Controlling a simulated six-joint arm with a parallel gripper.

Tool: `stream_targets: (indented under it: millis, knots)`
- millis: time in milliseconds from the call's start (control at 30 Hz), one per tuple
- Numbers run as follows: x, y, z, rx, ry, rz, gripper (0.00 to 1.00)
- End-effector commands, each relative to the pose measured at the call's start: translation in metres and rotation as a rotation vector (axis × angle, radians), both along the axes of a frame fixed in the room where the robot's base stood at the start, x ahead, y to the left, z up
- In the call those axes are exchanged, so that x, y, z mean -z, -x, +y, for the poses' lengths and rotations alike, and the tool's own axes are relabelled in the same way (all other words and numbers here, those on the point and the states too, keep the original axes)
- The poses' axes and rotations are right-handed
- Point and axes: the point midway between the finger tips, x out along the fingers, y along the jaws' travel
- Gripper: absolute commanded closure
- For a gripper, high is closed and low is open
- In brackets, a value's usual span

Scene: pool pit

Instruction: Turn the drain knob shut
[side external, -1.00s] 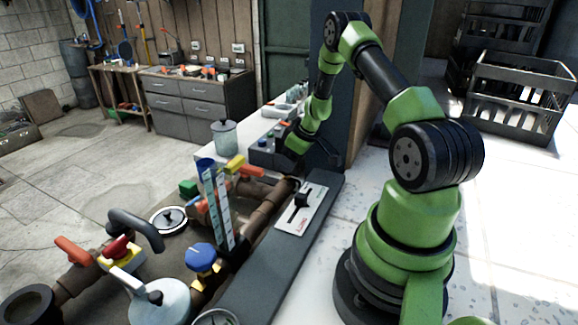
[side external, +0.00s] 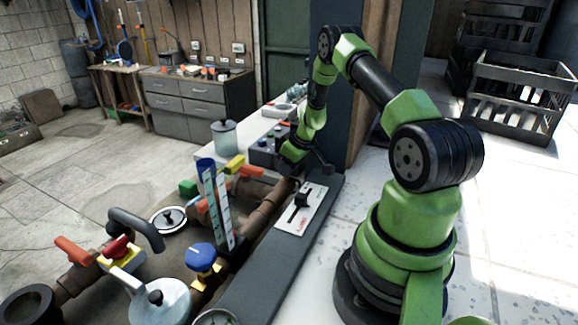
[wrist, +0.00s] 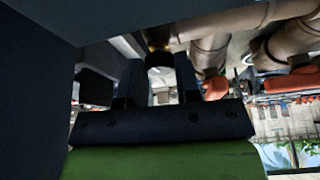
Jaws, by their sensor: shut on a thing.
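My gripper (wrist: 161,88) shows in the wrist view with its two dark fingers on either side of a small black knob (wrist: 160,59). The knob sits on a brass-coloured fitting (wrist: 155,38) by the pipes, and its pale end face shows between the fingers. I take it to be the drain knob. My gripper is shut on it. In the side external view my gripper (side external: 297,178) is low at the far end of the brown pipe (side external: 267,207), and the knob is hidden there. I cannot tell how far the knob is turned.
A grey ledge with a white slider panel (side external: 312,214) lies just in front of my gripper. A yellow-and-orange valve handle (side external: 240,168), a blue knob (side external: 201,257) and a striped upright gauge (side external: 222,212) stand left. A lidded jar (side external: 224,138) is behind.

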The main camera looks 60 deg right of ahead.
Motion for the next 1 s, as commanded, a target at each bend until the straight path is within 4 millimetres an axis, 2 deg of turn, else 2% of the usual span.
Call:
stream_targets:
  millis: [400, 867, 900, 1000]
  knots:
    - [-0.0007, -0.002, 0.0019, 0.311, 0.003, -0.003, 0.93]
    - [-0.0008, -0.0017, 0.0015, 0.36, 0.003, -0.003, 0.93]
    - [-0.0008, -0.0017, 0.0015, 0.36, 0.003, -0.003, 0.67]
    - [-0.0008, -0.0015, 0.0017, 0.36, 0.003, -0.002, 0.45]
